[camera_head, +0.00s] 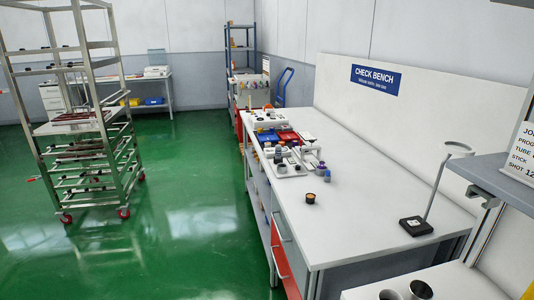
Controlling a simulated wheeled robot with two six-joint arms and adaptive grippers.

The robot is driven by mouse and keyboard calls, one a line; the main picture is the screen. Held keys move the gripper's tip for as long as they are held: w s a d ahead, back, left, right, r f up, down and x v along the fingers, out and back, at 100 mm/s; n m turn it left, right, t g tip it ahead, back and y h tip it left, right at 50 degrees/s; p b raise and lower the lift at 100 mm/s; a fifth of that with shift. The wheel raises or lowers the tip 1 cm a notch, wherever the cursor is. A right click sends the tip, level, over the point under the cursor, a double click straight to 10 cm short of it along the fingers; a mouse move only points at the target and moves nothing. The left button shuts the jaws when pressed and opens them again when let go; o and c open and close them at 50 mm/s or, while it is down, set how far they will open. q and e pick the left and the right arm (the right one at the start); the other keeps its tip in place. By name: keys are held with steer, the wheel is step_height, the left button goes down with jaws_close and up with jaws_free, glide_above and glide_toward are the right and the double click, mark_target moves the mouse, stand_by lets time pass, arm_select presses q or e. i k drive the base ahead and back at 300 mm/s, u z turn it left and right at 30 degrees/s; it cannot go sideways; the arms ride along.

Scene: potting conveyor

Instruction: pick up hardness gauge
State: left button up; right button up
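The check bench (375,215) is a long white bench with a blue "CHECK BENCH" sign (376,79) on the panel behind it. A small round dark piece with an orange top (310,198) stands alone near its left edge. Farther back, small gauge-like tools and grey and purple-capped cylinders (321,169) stand clustered around white holders (289,169). I cannot tell which of these is the hardness gauge; they are too small. Neither of my grippers shows in this view.
A stand with a black base (416,226) and a ring on top rises at the bench's right. Red and blue trays (288,136) lie farther back. A steel wheeled rack (88,130) stands left on green floor (185,200). The bench's front middle is clear.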

mark_target(278, 148)
steer(key=u, duration=0.4)
steer(key=k, duration=0.55)
steer(key=u, duration=1.05)
steer(key=i, duration=2.8)
steer(key=z, duration=0.8)
steer(key=i, duration=0.95)
steer(key=z, duration=0.85)
